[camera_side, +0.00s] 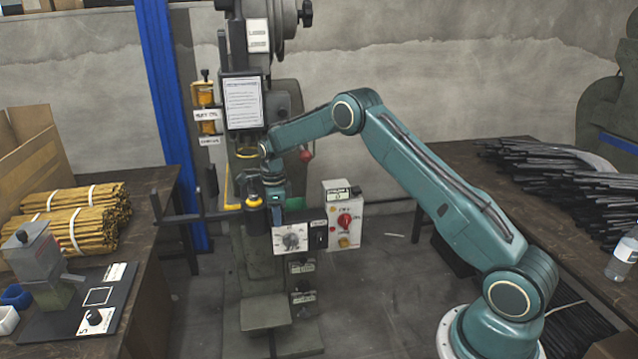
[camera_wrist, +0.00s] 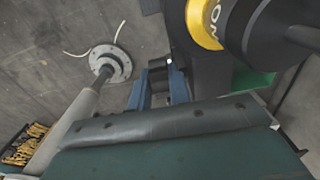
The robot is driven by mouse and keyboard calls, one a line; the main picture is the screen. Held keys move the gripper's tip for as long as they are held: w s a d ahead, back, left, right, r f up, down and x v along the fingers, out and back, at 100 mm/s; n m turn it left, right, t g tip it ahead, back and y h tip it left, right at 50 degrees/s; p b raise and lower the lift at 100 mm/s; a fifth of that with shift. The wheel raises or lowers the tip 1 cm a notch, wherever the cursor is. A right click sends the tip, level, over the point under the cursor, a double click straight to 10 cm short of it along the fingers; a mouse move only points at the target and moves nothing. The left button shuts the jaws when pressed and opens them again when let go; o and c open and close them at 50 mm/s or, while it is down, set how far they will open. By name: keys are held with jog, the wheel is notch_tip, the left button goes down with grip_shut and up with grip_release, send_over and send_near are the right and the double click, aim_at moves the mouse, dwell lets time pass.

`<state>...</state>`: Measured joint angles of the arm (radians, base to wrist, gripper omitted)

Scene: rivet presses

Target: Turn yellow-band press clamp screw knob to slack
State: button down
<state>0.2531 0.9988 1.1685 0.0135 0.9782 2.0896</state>
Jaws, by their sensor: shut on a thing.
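The press (camera_side: 250,150) stands at the middle of the side view. A black cylinder with a yellow band (camera_side: 254,202) sits on its front; the lettered yellow band also shows large at the upper right of the wrist view (camera_wrist: 204,25). My gripper (camera_side: 278,216) points down just right of that cylinder. In the wrist view its two blue fingers (camera_wrist: 159,88) are shut on a small dark part, which appears to be the clamp screw knob (camera_wrist: 158,74). The fingers hide much of the knob, and I cannot read its turned position.
A control panel with a round dial (camera_side: 291,239) lies just below my gripper, with a grey box bearing a red knob (camera_side: 344,221) to its right. A dark horizontal bar (camera_side: 190,217) reaches left from the press. Side tables hold yellow bundles (camera_side: 75,230) and black rods (camera_side: 560,175).

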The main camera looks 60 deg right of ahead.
dwell(0.3)
jog(key=c, duration=1.3)
grip_release()
jog(key=shift+s+d+t+y, duration=0.1)
jog(key=shift+d+t+y, duration=0.05)
jog(key=shift+t+y, duration=0.35)
jog(key=shift+s+d+t+y, duration=0.1)
jog(key=shift+s+t+y, duration=0.05)
jog(key=shift+t+y, duration=1.05)
jog(key=v, duration=1.2)
jog(key=s+a+r+n+h, duration=0.2)
jog(key=s+a+r+n, duration=1)
jog(key=r, duration=0.3)
jog(key=shift+s+a+t, duration=0.2)
jog(key=shift+a+t, duration=0.15)
jog(key=shift+t, duration=0.05)
